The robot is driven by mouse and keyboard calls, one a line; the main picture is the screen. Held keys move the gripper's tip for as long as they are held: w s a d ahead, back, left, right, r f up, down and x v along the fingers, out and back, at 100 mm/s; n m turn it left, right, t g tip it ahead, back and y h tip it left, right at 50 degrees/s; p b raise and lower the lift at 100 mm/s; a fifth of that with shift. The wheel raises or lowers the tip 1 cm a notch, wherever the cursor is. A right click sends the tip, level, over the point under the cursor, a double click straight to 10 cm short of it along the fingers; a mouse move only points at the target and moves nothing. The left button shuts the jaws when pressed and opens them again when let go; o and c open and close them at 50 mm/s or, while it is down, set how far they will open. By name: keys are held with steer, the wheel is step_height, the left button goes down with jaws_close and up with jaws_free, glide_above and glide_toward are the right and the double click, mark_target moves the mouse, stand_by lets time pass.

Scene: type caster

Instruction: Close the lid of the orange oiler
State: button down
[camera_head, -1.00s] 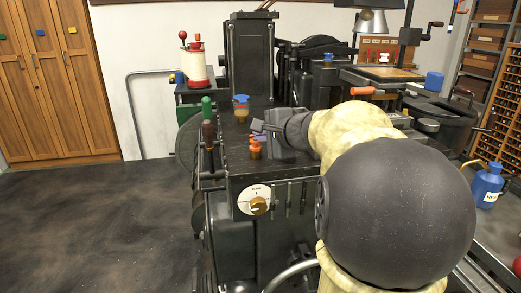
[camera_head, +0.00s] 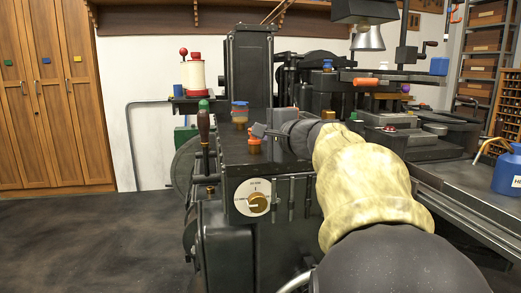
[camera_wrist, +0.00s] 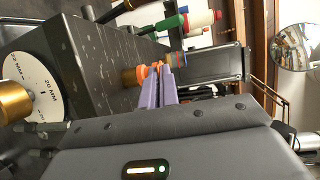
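The orange oiler (camera_head: 254,142) stands upright on the black machine top, with a brass-coloured lower part and an orange top. In the wrist view the oiler (camera_wrist: 134,77) is just left of my fingertips. A small orange part by the tips looks like its lid, but its exact angle is unclear. My gripper (camera_head: 260,131) reaches in from the right, its tips close above and beside the oiler. In the wrist view the two purple fingers of my gripper (camera_wrist: 162,68) lie almost together, with nothing clearly held. Contact with the lid cannot be told.
A blue-topped oiler (camera_head: 240,112) stands just behind the orange one. A lever with a dark handle (camera_head: 203,125) rises at the machine's left edge. A dial (camera_head: 254,198) is on the front face. A red-and-white container (camera_head: 194,75) stands further back. Floor at left is clear.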

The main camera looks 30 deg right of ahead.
steer(key=f+b, duration=0.1)
steer(key=b, duration=0.2)
steer(key=shift+f+t, duration=0.2)
steer(key=shift+t, duration=0.2)
steer(key=shift+r+n+t+b, duration=0.1)
steer(key=shift+n+t+b, duration=0.25)
steer(key=shift+b, duration=0.9)
steer(key=c, duration=2.1)
jaws_free()
steer(key=o, duration=0.4)
steer(key=shift+s, duration=0.1)
